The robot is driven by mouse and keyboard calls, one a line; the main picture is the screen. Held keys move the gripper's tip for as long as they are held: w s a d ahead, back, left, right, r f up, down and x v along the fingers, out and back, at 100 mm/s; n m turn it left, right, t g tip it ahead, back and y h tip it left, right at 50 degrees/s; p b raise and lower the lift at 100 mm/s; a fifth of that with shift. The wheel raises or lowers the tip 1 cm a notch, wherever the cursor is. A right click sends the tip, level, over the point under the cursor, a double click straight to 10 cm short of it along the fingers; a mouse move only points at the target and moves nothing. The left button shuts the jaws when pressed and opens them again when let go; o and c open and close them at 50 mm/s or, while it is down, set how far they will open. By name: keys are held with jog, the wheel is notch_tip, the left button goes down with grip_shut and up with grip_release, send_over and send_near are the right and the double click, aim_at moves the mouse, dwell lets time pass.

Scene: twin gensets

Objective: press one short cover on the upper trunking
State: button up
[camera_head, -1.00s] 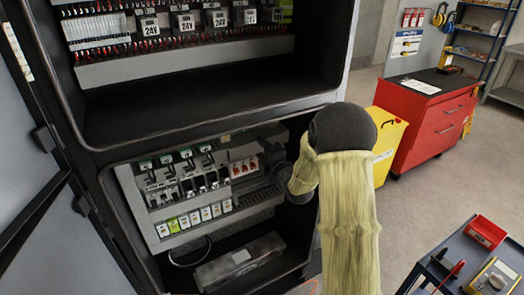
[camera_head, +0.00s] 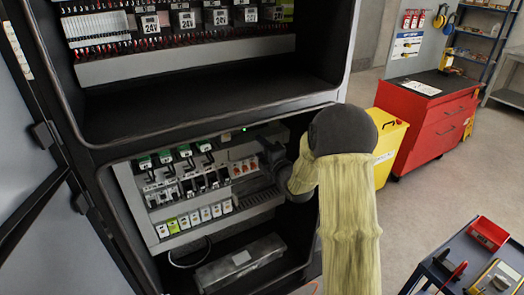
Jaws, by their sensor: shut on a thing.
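My gripper (camera_head: 267,163) is at the right side of the lower cabinet bay, at the end of my arm. It is small and dark against the dark interior. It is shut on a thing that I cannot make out. A light grey trunking strip (camera_head: 243,150) runs across the upper part of the lower panel (camera_head: 152,236), just left of the gripper. Whether the gripper touches it, and where a short cover sits, I cannot tell. My arm hides the right end of the panel.
Breakers and small modules (camera_head: 185,220) fill the panel. A grey box (camera_head: 240,262) lies on the bay floor. An open door (camera_head: 25,150) stands left. A yellow bin (camera_head: 388,145), a red cabinet (camera_head: 430,125) and a tool cart (camera_head: 455,270) stand right, with open floor between.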

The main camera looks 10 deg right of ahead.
jog(key=shift+w, duration=0.1)
dwell(0.5)
jog(key=o, duration=1)
jog(key=shift+o, duration=0.3)
jog(key=shift+f, duration=0.15)
jog(key=shift+s+d+f+b, duration=0.2)
jog(key=shift+s+b, duration=0.2)
jog(key=shift+s, duration=0.15)
jog(key=b+v, duration=0.4)
jog(key=v, duration=1.2)
jog(key=shift+r, duration=0.5)
